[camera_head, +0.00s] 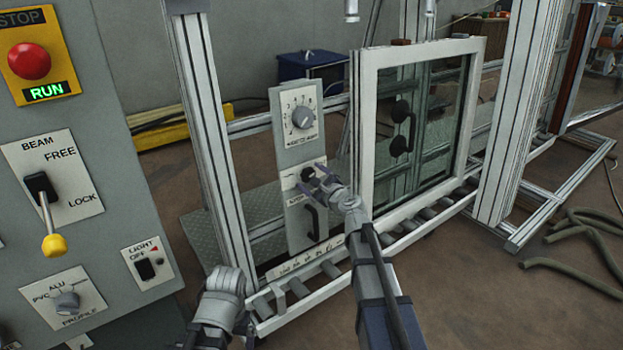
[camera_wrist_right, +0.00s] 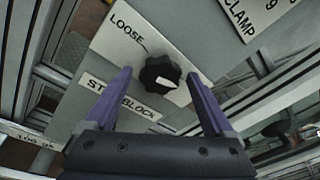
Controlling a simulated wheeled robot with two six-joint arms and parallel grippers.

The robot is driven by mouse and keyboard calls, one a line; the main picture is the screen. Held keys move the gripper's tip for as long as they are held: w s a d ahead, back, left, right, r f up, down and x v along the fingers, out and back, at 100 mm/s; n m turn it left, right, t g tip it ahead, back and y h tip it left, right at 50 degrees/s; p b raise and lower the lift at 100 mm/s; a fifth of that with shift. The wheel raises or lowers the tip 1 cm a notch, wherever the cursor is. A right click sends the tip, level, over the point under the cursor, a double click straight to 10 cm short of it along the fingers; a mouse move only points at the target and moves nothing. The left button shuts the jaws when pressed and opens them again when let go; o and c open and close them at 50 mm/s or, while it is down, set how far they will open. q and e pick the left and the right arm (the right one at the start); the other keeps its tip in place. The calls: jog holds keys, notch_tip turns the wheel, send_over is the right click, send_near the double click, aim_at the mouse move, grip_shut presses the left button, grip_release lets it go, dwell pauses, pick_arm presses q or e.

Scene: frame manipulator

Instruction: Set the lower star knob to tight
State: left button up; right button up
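The lower star knob (camera_wrist_right: 160,75) is black, with a white mark, and sits on a light panel plate in the right wrist view. The word LOOSE is printed at its upper left and STOP BLOCK below it. In the head view the knob (camera_head: 308,173) shows on the grey panel (camera_head: 297,120), partly behind my right gripper (camera_head: 312,181). My right gripper is open, with its purple fingers to either side of the knob and gaps between. I cannot tell how far the fingertips reach along it. My left gripper is not in view.
A grey dial (camera_head: 302,118) sits above the knob and a black handle (camera_head: 314,221) below it. A white-framed window (camera_head: 472,120) stands on the roller track (camera_head: 400,240) at the right. A control box (camera_head: 95,105) with switches fills the left.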

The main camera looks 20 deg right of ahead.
dwell(0.3)
jog(key=p+v, duration=0.1)
jog(key=v, duration=0.6)
jog(key=shift+s+d, duration=0.1)
jog(key=shift+s, duration=0.3)
jog(key=b+x, duration=0.1)
jog(key=x, duration=0.7)
jog(key=shift+r, duration=0.1)
